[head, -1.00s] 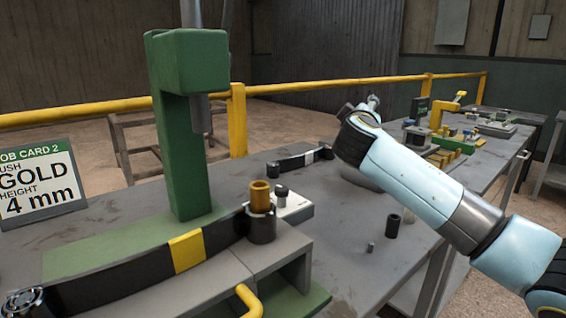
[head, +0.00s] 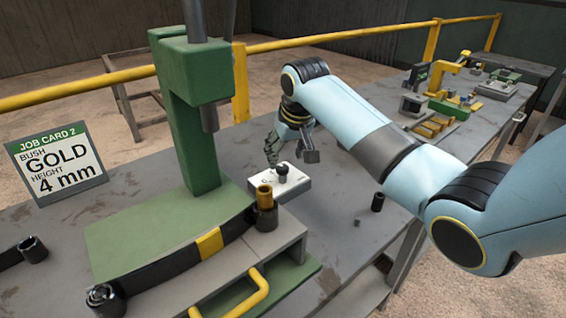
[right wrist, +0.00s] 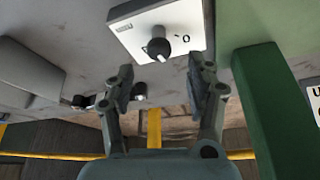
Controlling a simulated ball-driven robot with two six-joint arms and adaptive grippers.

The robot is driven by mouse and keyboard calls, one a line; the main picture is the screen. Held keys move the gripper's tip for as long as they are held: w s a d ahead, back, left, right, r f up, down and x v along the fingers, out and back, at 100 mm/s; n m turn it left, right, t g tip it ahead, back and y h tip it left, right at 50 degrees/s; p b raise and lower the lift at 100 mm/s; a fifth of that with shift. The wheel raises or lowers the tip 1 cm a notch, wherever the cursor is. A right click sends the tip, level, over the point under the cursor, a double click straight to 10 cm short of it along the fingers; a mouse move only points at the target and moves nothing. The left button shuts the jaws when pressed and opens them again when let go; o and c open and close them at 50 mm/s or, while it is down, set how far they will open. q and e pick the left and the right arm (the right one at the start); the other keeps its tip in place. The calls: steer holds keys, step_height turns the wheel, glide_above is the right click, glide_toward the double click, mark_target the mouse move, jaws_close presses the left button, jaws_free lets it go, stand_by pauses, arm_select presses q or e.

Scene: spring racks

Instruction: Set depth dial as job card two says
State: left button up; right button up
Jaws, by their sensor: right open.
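The depth dial is a black round knob (head: 282,171) on a white box (head: 296,189) on the bench, beside the green press. In the right wrist view the knob (right wrist: 158,47) and the white box (right wrist: 182,20) lie beyond my fingertips. My right gripper (head: 290,154) is open and empty, close above and behind the dial; the knob lines up between its fingers (right wrist: 160,82). The pointer setting is too small to read. Job card two (head: 57,163) stands at the left and reads bush gold, height 4 mm. My left gripper is out of view.
The green press (head: 187,120) stands left of the dial. A gold bush (head: 264,192) stands upright at the end of a black leaf spring (head: 165,265) in front. A dark cylinder (head: 377,202) stands to the right. A yellow rail (head: 330,37) runs behind.

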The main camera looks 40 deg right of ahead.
mark_target(283, 167)
steer(key=x, duration=0.5)
jaws_close()
steer(key=shift+r+m+p, duration=0.2)
steer(key=shift+m+p, duration=0.4)
steer(key=shift+p, duration=0.45)
steer(key=shift+w+m+h, duration=0.1)
steer(key=shift+m+h, duration=0.2)
steer(key=shift+f, duration=0.2)
jaws_free()
